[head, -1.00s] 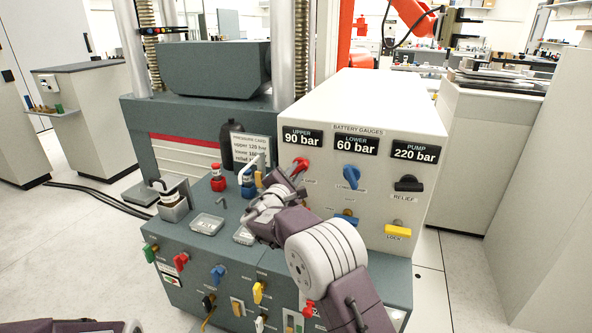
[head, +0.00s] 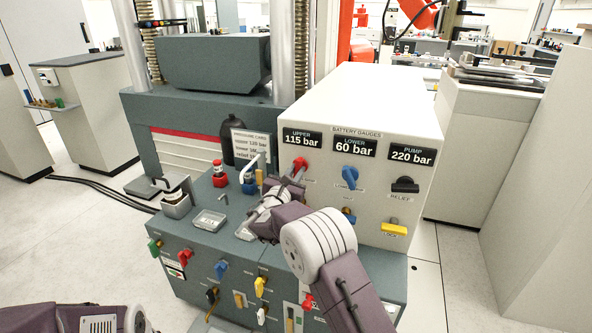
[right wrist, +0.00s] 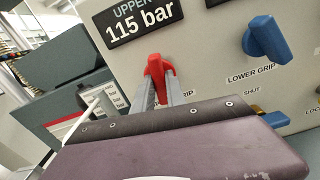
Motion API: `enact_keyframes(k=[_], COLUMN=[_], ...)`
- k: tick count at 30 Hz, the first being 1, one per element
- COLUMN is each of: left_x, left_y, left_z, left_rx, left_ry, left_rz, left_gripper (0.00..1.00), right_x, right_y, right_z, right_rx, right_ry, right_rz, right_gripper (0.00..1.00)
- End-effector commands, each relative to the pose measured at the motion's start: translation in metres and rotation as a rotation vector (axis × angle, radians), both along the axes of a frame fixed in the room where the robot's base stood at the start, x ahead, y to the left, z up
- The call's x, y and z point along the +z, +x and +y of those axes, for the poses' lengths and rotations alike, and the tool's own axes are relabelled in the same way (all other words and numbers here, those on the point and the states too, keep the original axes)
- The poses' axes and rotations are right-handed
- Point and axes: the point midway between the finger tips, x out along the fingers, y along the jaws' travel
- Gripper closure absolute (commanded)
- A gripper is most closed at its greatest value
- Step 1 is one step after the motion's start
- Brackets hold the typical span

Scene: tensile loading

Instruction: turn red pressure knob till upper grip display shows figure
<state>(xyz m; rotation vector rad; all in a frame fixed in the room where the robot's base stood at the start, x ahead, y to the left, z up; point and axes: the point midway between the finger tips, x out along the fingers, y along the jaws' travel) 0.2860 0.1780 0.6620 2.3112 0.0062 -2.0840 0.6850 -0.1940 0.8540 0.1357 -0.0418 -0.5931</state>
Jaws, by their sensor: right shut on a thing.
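The red pressure knob (head: 300,164) is on the front of the white gauge box, under the upper display (head: 302,138), which reads 115 bar. The knob also shows in the right wrist view (right wrist: 155,68), standing nearly upright. My right gripper (head: 297,172) is shut on the red knob, with its fingers (right wrist: 156,88) on either side of it. The pressure card (head: 252,147) behind shows "upper 120 bar"; its lower lines are partly hidden. My left arm shows at the bottom left in the head view, but its gripper fingers are out of view.
The blue lower grip knob (head: 350,177) is right of the red knob, under a 60 bar display (head: 354,149). A black relief knob (head: 405,185) sits below the 220 bar pump display (head: 411,155). A yellow lock handle (head: 394,229) is lower right. Small trays and fittings stand on the bench left.

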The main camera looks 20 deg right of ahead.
Motion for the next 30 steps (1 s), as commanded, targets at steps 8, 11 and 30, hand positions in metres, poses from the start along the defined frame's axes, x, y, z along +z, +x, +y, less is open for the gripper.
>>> enact_keyframes(k=[8, 11, 30], left_x=[0.0022, 0.0021, 0.0032], left_y=[0.0, 0.0, 0.0], left_z=[0.0, 0.0, 0.0], left_rx=[0.0, 0.0, 0.0], left_ry=[0.0, 0.0, 0.0], left_rz=[0.0, 0.0, 0.0], left_gripper=[0.64, 0.64, 0.64], right_x=[-0.0024, -0.0026, 0.0], right_y=[-0.0002, -0.0003, -0.0033], right_z=[0.0002, 0.0003, 0.0028], right_rx=[0.001, 0.001, 0.001], right_ry=[-0.022, -0.022, -0.022], right_rz=[0.021, 0.021, 0.016], right_gripper=[1.0, 1.0, 0.62])
